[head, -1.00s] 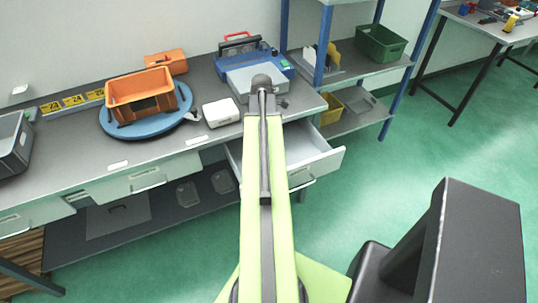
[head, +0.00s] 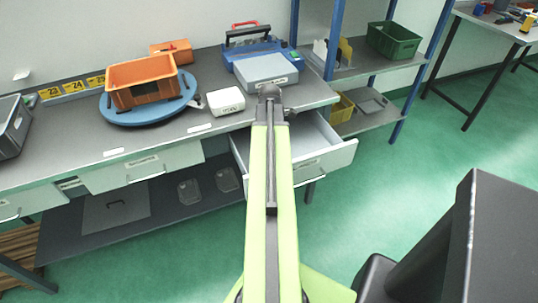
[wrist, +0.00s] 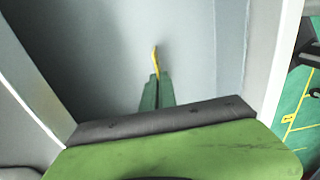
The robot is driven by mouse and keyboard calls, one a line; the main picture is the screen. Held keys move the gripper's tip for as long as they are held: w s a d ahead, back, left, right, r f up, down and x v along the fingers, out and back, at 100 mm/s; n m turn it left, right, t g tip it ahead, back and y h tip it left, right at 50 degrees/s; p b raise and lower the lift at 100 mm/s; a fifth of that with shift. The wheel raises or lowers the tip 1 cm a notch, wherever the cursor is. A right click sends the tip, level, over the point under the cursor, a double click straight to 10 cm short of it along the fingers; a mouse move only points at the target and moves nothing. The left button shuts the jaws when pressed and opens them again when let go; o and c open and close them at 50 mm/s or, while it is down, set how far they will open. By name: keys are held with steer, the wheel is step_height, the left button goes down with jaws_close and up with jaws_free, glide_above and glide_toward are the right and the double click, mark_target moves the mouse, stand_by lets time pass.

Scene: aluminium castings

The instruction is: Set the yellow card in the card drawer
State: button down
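The open card drawer (head: 338,154) sticks out from the right end of the bench in the head view. Its pale inside and side walls fill much of the wrist view, with the grey floor (wrist: 95,55) bare where it shows. My gripper (wrist: 157,80) points down into the drawer, between its walls. Its green fingers are closed on the yellow card (wrist: 155,60), which shows as a thin upright strip beyond the fingertips. I cannot tell whether the card touches the drawer floor. In the head view my arm hides the gripper and the card.
On the bench (head: 60,160) stand a grey box (head: 265,70), a white box (head: 226,101), a blue toolbox (head: 240,50) and an orange bin (head: 142,88) on a blue round turntable (head: 115,112). A shelf rack (head: 345,70) stands to the right of the drawer.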

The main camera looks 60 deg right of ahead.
steer(key=shift+r, duration=0.1)
steer(key=c, duration=1.7)
jaws_free()
step_height(320, 180, up, 12)
steer(key=p, duration=1.2)
